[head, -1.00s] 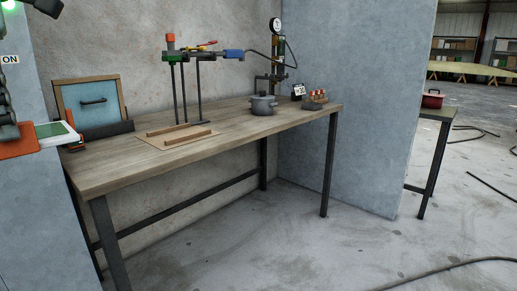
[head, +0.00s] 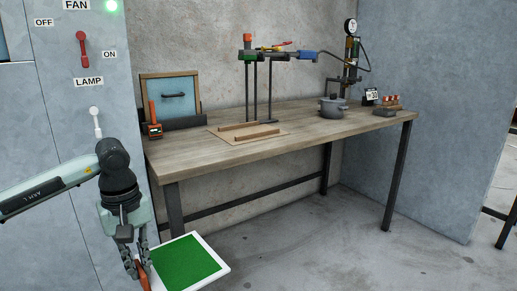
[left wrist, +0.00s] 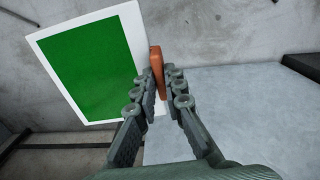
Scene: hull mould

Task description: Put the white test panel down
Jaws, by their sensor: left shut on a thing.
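The white test panel (head: 222,268) has a green face inside a white border and a reddish-brown grip at its left edge. My left gripper (head: 140,268) is shut on that grip and holds the panel in the air, in front of and below the near left end of the workbench. In the left wrist view the panel (left wrist: 88,62) extends to the upper left from the grip, which sits between the fingers (left wrist: 160,82). The panel touches no surface that I can see. My right gripper is not in view.
The wooden workbench (head: 200,158) has a clear front left part. On it stand a blue framed board (head: 172,98), an orange-and-black device (head: 154,122), a base with wooden strips (head: 245,138), a rod stand (head: 270,90) and a grey pot (head: 332,107). A grey cabinet (head: 75,130) with switches stands left.

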